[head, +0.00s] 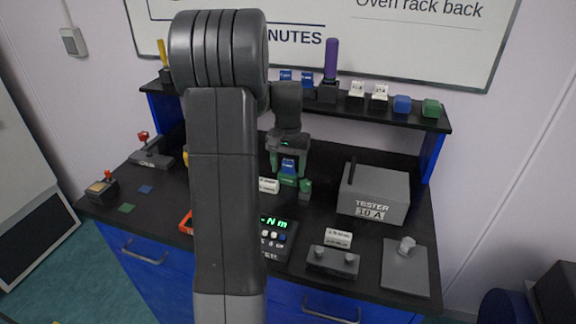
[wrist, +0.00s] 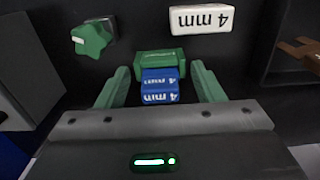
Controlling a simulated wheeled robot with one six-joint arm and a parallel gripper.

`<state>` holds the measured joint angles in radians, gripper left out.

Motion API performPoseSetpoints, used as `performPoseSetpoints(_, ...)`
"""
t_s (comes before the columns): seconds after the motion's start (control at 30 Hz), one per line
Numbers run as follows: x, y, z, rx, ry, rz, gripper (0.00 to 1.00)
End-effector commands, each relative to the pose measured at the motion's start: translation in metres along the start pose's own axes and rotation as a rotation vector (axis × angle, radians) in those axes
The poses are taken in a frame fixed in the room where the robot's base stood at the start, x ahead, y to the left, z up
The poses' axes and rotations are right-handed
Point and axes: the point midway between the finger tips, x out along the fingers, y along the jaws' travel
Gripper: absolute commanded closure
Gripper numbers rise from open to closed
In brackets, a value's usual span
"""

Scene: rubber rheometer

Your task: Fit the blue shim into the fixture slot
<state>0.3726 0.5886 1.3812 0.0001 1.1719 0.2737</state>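The blue shim (wrist: 160,86), marked 4 mm, sits at a green fixture block (wrist: 153,58) in the wrist view. In the head view the blue shim (head: 288,166) shows above the green fixture (head: 287,181). I cannot tell how deep it sits in the slot, as the slot is hidden. My gripper (wrist: 161,84) has its two green fingers either side of the shim, with a visible gap on each side. In the head view my gripper (head: 289,163) is low over the fixture, its fingers apart.
A green knob (wrist: 92,38) and a white 4 mm label (wrist: 201,19) lie close by the fixture. The tester box (head: 374,194) stands to the right, a lit display (head: 274,223) in front. A back shelf (head: 330,104) holds several small blocks and a purple-handled tool (head: 331,58).

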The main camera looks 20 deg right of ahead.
Motion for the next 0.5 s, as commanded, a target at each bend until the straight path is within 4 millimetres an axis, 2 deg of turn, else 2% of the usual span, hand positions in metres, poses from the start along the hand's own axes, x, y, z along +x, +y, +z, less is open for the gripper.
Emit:
performPoseSetpoints(0.27, -0.004, 0.000, 0.000, 0.000, 0.001, 0.000, 0.39)
performPoseSetpoints(0.37, -0.015, 0.000, -0.001, 0.000, 0.003, -0.001, 0.39)
performPoseSetpoints(0.5, -0.044, 0.000, -0.001, 0.000, 0.007, -0.002, 0.39)
